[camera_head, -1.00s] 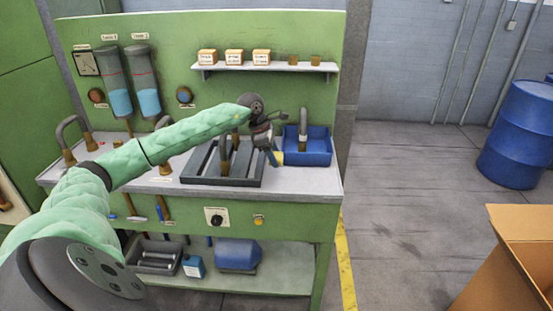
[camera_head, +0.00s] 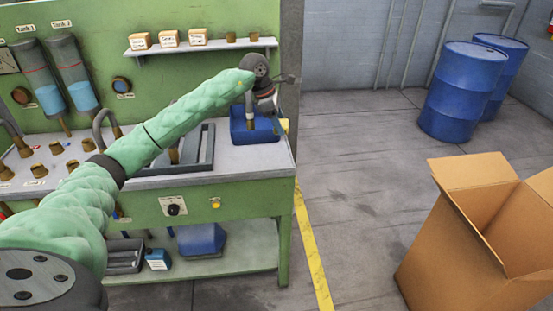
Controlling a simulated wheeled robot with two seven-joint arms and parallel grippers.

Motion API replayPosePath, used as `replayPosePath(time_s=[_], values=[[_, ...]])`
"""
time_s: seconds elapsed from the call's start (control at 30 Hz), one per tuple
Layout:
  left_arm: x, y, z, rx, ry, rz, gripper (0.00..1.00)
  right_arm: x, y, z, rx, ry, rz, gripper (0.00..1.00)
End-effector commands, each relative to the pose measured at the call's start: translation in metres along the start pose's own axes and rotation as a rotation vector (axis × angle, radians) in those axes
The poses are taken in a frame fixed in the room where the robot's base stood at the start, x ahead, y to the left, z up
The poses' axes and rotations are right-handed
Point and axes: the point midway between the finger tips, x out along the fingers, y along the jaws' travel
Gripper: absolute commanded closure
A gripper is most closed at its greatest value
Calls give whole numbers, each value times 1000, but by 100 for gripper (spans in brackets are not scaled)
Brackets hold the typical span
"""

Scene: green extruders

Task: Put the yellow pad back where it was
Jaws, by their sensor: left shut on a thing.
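The yellow pad (camera_head: 284,125) shows as a small yellow patch at the right edge of the blue tray (camera_head: 262,135), mostly hidden. My left gripper (camera_head: 279,110) is above the right part of the tray, at the end of the bench (camera_head: 230,165), and is shut on the pad. Its fingers are small and partly hidden by its wrist, so the exact grip is unclear. A grey curved pipe stands in the tray, just left of the gripper. My right gripper is out of view.
A dark slotted rack (camera_head: 207,150) lies left of the tray. A shelf (camera_head: 205,47) with labelled boxes is on the green back panel. An open cardboard box (camera_head: 460,240) stands on the floor at right, with blue drums (camera_head: 460,90) behind. The floor between is clear.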

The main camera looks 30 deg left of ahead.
Motion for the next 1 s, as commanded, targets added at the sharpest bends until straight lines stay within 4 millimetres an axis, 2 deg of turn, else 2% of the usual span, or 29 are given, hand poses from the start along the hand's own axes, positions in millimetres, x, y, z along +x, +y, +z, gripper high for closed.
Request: replayPosePath(time_s=[0.03, 0.1, 0.3, 0.37, 0.5, 0.67, 0.87, 1.0], values=[[5, -4, 20, 17, -2, -6, 63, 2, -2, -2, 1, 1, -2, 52], [12, -10, 39, 29, -2, -11, 63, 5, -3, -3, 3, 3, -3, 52], [37, -27, 78, 35, -1, -16, 63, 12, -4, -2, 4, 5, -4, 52], [47, -32, 84, 25, 1, -13, 63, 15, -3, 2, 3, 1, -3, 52], [62, -38, 79, -33, 1, 11, 63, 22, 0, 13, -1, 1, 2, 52], [61, -34, 70, -121, 1, 50, 63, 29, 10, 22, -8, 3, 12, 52], [61, -32, 63, -171, 1, 68, 63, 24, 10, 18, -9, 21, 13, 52], [64, -23, 44, -175, 3, 68, 63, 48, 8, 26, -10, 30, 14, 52]])
